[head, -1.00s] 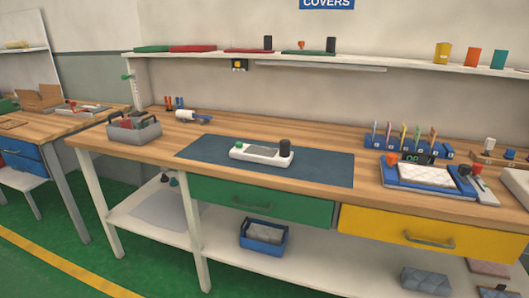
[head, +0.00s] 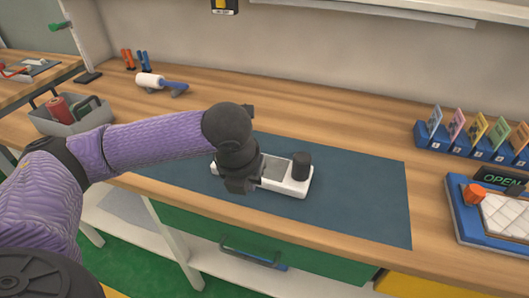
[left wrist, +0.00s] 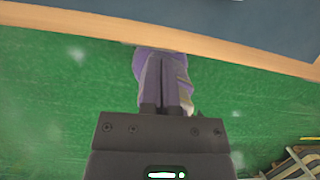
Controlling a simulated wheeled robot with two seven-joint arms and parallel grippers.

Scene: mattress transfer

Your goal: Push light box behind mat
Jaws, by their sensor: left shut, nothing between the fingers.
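The light box (head: 294,186) is white, with a grey panel on top and a black knob at its right end. It lies on the dark blue mat (head: 370,190) in the head view. My left arm reaches in from the left, and its dark wrist and gripper (head: 240,184) hide the box's left part. Contact with the box cannot be told. In the left wrist view my left gripper (left wrist: 164,62) is shut and empty, seen against green floor near the table's wooden edge. The mat shows at that view's top right (left wrist: 285,18). My right gripper is not in view.
A grey tote (head: 72,122) stands at the left, and a white roller (head: 152,81) lies behind it. A card rack (head: 470,140) and a blue-framed tray (head: 465,222) stand at the right. Bare wood behind the mat (head: 330,125) is clear.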

